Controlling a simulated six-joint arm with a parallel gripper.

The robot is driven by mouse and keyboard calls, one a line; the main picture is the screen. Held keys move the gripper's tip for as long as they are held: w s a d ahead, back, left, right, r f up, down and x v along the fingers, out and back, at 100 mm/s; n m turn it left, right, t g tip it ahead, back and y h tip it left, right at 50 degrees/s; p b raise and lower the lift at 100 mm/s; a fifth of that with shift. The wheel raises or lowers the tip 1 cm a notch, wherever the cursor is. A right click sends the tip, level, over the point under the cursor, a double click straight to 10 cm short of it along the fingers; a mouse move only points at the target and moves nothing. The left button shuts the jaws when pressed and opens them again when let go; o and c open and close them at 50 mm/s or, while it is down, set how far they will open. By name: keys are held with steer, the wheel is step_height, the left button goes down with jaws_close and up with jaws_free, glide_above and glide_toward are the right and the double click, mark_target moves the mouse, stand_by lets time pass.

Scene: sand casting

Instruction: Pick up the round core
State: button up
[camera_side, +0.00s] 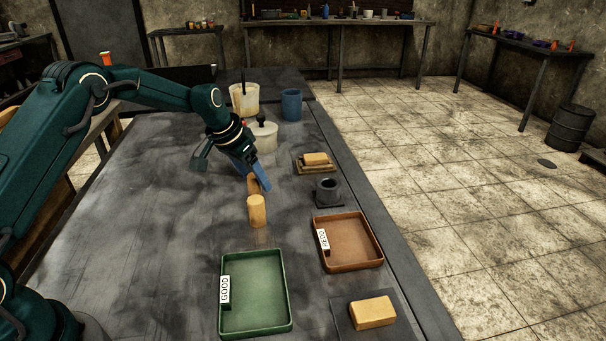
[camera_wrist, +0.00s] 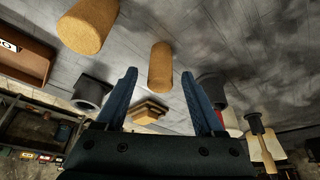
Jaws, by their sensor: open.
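Two tan, round cores stand on the dark table. The nearer core (camera_side: 257,211) stands clear in the side view and shows at the upper left of the wrist view (camera_wrist: 87,27). The second core (camera_side: 252,184) is partly hidden behind a blue finger in the side view. In the wrist view this second core (camera_wrist: 160,67) appears in line with the gap between the fingers. My gripper (camera_side: 254,177) is open, tilted down close to the second core; its fingers also show in the wrist view (camera_wrist: 160,92). Whether they touch it I cannot tell.
A green tray (camera_side: 284,312) labelled GOOD and a brown tray (camera_side: 376,228) with a label lie toward the front. A dark grey cup (camera_side: 327,190), tan blocks (camera_side: 373,312) (camera_side: 316,159) and a blue cup (camera_side: 291,105) stand around. The table's left side is clear.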

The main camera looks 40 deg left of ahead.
jaws_close()
steer(key=shift+r, duration=0.1)
